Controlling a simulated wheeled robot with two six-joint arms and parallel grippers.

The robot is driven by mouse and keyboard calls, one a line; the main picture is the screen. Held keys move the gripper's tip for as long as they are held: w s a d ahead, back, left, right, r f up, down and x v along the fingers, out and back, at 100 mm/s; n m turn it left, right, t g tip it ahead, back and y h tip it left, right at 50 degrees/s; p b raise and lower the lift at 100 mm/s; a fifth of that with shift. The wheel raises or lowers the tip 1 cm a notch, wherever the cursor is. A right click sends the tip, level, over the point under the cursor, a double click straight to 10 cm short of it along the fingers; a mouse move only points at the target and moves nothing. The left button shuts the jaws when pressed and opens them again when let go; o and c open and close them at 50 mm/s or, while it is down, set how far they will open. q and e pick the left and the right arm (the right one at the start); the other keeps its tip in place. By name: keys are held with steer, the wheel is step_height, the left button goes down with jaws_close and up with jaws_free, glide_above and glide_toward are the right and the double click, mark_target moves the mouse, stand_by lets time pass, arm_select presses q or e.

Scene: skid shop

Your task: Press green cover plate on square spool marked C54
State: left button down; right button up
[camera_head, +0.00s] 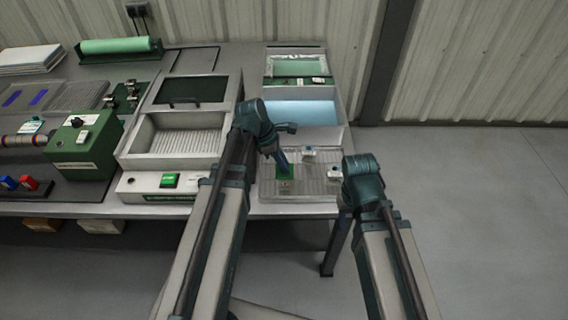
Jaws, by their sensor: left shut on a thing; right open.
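My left gripper (282,161) points down over the ribbed clear tray (318,184) at the table's front right and is shut on the green cover plate (285,173). The plate is at the tray's left part, low over or on a small pale piece (285,187); I cannot tell whether they touch. Two small white spools with blue tops stand on the tray, one at the back (308,153) and one at the right (334,172). The marking C54 is not readable. My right gripper (350,195) is open beside the tray's right edge; its fingers are mostly hidden by its wrist.
A light blue sheet (300,112) lies behind the tray, with a green-lined box (298,68) farther back. A grey machine with an open tray (178,140) and a green box (85,140) stand left. The floor at right is clear.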

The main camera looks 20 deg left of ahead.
arm_select(q)
steer(key=shift+f+b, duration=0.65)
steer(key=shift+b, duration=0.05)
stand_by(1.2)
steer(key=c, duration=0.8)
jaws_free()
steer(key=shift+o, duration=0.6)
steer(key=o, duration=0.3)
steer(key=shift+r, duration=0.1)
step_height(320, 180, up, 8)
steer(key=p, duration=0.8)
